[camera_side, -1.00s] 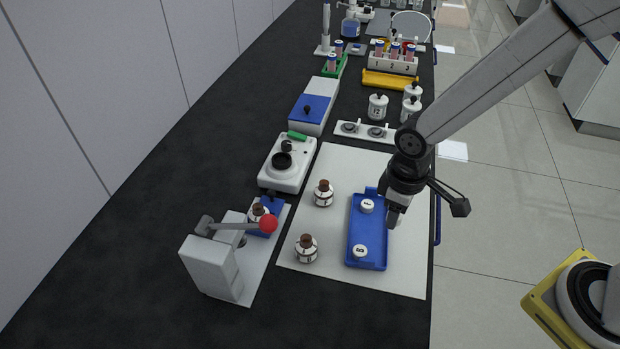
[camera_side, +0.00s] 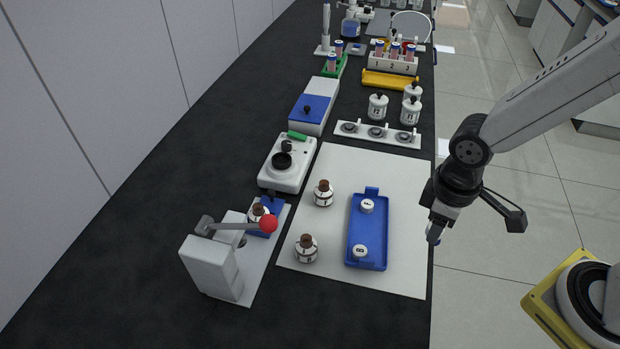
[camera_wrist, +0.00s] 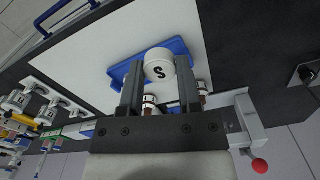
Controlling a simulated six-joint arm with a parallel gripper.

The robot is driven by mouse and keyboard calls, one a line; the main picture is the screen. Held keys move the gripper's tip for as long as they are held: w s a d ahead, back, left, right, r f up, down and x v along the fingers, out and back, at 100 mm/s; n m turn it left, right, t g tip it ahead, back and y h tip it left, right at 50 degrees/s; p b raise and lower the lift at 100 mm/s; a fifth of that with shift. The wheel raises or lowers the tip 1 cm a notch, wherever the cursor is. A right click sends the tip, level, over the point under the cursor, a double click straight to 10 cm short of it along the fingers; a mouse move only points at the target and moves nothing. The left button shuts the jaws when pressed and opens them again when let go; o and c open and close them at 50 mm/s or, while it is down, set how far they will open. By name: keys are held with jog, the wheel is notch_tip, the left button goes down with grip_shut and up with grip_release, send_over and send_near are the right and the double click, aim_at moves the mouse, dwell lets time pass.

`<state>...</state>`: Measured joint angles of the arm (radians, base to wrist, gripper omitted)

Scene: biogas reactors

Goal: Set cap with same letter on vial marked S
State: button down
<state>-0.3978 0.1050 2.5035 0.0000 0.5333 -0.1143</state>
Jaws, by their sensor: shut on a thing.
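My gripper (camera_side: 434,232) is shut on a white cap marked S (camera_wrist: 159,68), whose lettered face shows between the fingers in the wrist view. It is to the right of the blue tray (camera_side: 369,230), out at the table's right edge. Two other white caps, one toward the far end (camera_side: 367,205) and one toward the near end (camera_side: 359,251), lie in the tray; their letters are too small to read. Brown-topped vials stand on the mat, one farther back (camera_side: 323,193) and one nearer (camera_side: 307,248). A third vial (camera_side: 258,212) sits in the lever device. I cannot read which vial is S.
The lever device (camera_side: 213,265) with its red ball knob stands left of the white mat (camera_side: 408,270). A hotplate-like unit (camera_side: 287,165) is behind it. A white strip with round wells (camera_side: 377,134) and white jars (camera_side: 377,107) stand beyond the mat. The mat's right side is clear.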

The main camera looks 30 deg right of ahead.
jog(key=shift+w, duration=0.1)
dwell(0.4)
jog(key=w+a, duration=1)
jog(key=w, duration=0.5)
send_over(258, 207)
jog(key=d, duration=0.1)
jog(key=shift+s+f, duration=0.3)
jog(key=shift+f, duration=0.2)
jog(key=shift+w+a+f, duration=0.15)
jog(key=shift+w+a, duration=0.2)
jog(key=shift+a, duration=0.2)
jog(key=shift+f, duration=0.15)
jog(key=shift+f, duration=1.9)
jog(key=shift+f, duration=0.85)
dwell(0.5)
jog(key=shift+c, duration=1.1)
grip_release()
